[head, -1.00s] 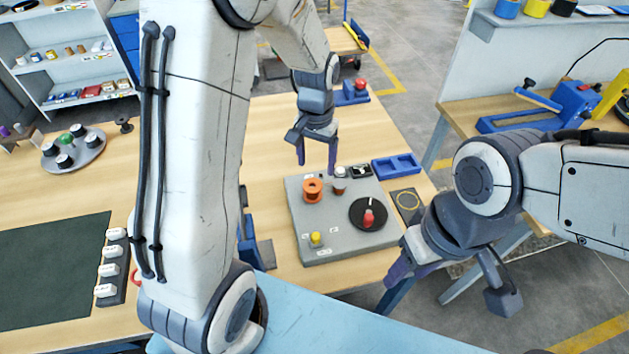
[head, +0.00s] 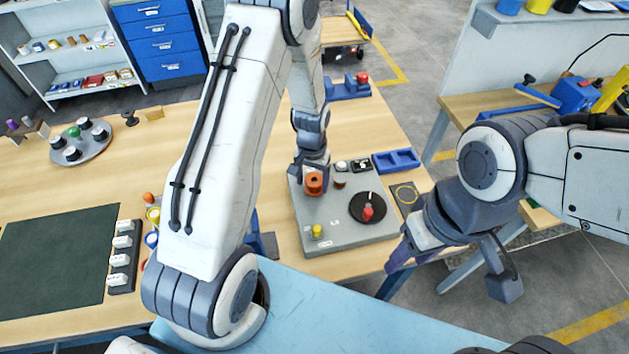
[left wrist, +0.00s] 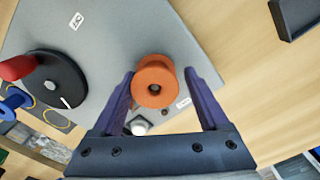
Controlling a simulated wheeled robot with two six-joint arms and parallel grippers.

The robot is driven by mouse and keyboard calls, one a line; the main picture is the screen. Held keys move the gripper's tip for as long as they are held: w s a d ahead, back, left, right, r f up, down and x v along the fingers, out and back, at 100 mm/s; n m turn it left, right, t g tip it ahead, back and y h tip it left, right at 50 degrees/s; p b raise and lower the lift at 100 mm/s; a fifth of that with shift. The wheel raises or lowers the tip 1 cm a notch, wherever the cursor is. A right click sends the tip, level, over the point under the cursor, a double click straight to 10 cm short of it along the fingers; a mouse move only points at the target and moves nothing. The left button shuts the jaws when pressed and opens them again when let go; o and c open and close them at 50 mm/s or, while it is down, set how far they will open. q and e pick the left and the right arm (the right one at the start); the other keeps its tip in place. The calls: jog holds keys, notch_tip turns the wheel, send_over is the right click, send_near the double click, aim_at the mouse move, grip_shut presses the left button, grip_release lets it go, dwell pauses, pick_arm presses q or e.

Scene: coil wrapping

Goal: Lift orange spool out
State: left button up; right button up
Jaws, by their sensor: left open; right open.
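The orange spool (head: 314,183) stands near the back left corner of the grey board (head: 345,235). My left gripper (head: 312,182) is at the spool from above and is open. In the left wrist view the orange spool (left wrist: 155,80) lies between the two spread purple fingers of my left gripper (left wrist: 166,90), with a gap on the right side and the left finger close to it. I cannot tell whether that finger touches it. My right gripper (head: 440,255) is open and empty, off to the right beyond the board.
The board also carries a black disc with a red knob (head: 367,212), a yellow button (head: 317,231) and a white knob (head: 341,166) close to the spool. A blue tray (head: 396,161) lies behind the board. A dark green mat (head: 55,265) lies at the left.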

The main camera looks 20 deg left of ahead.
pick_arm(q)
jog(key=shift+f, duration=0.1)
jog(key=c, duration=1.1)
grip_shut()
jog(key=shift+c, duration=0.6)
grip_release()
jog(key=shift+w+a+r+b, duration=0.1)
jog(key=shift+r+b, duration=0.25)
jog(key=shift+r, duration=0.4)
jog(key=r, duration=0.1)
jog(key=r+b, duration=0.1)
jog(key=r, duration=0.1)
jog(key=shift+d+r, duration=0.1)
jog(key=shift+d, duration=0.3)
jog(key=s+d+r+b, duration=0.1)
jog(key=d+r, duration=0.1)
jog(key=d, duration=0.1)
jog(key=s+d+r+b, duration=0.1)
jog(key=s+d+r, duration=0.1)
jog(key=d, duration=0.1)
jog(key=s+d+r+b, duration=0.1)
jog(key=s+d+r, duration=0.1)
jog(key=d, duration=0.2)
jog(key=shift+s+r, duration=0.15)
jog(key=shift+r, duration=0.05)
grip_shut()
